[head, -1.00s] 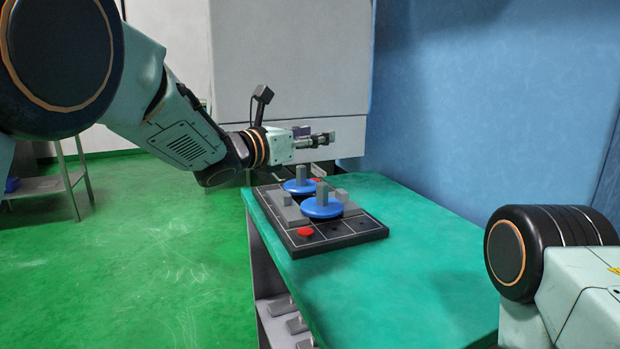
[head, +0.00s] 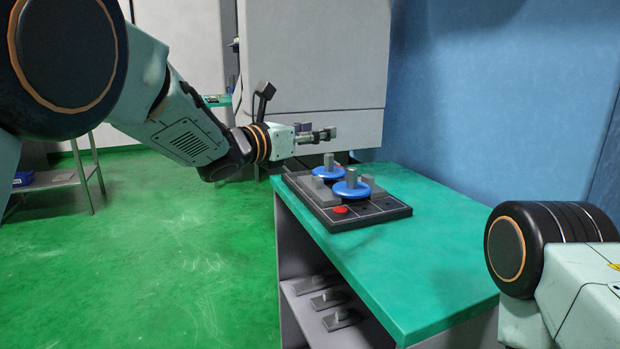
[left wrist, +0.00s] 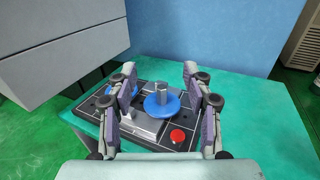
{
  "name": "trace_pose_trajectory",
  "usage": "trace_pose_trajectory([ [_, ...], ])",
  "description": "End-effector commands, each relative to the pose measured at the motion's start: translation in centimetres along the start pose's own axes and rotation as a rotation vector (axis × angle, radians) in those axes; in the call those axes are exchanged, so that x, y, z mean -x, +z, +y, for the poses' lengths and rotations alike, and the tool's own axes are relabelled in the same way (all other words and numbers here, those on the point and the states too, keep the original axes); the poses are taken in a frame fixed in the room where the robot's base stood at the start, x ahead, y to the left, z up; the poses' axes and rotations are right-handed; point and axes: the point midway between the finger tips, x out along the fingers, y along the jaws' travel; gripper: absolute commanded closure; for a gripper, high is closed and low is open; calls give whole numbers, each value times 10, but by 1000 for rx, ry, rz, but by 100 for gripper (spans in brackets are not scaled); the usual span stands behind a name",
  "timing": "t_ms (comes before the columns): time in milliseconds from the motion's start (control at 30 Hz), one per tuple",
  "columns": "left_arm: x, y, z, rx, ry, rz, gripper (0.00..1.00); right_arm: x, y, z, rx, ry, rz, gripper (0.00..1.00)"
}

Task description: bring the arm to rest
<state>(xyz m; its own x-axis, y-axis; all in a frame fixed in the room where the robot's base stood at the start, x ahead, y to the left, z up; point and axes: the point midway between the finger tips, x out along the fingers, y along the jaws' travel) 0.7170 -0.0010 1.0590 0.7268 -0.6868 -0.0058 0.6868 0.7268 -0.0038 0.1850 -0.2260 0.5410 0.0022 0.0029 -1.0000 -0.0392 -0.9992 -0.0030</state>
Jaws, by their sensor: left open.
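My left arm comes in from the left in the head view. Its gripper (head: 318,134) points right, level, above the far left part of a green-topped table (head: 440,250). In the left wrist view the two fingers of the left gripper (left wrist: 152,100) stand wide apart with nothing between them. Beyond and below them is a black board (head: 365,217) with blue discs, grey posts and blocks. The nearer blue disc (head: 351,189) shows between the fingers in the left wrist view (left wrist: 162,104). My right gripper is out of view; only part of that arm shows at the lower right.
A red button (head: 340,210) is on the board. A large grey machine (head: 310,60) stands behind the table, with a blue wall (head: 500,100) to its right. Grey parts (head: 328,299) lie on a shelf under the tabletop. Green floor (head: 170,250) is open at left.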

Motion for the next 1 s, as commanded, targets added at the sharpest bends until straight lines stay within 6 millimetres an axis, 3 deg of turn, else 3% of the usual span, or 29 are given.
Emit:
trace_pose_trajectory([
  [133,-2,-1,-1,5,-1,1,49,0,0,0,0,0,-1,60],
  [367,-4,-1,1,230,12,-1,49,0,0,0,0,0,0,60],
  [533,-1,-10,6,460,46,-2,49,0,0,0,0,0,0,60],
  [667,9,-29,14,725,99,-1,49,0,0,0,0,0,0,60],
  [867,43,-96,33,1302,265,-18,49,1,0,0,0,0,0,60],
  [1000,81,-166,41,1735,444,-59,49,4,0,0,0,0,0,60],
])
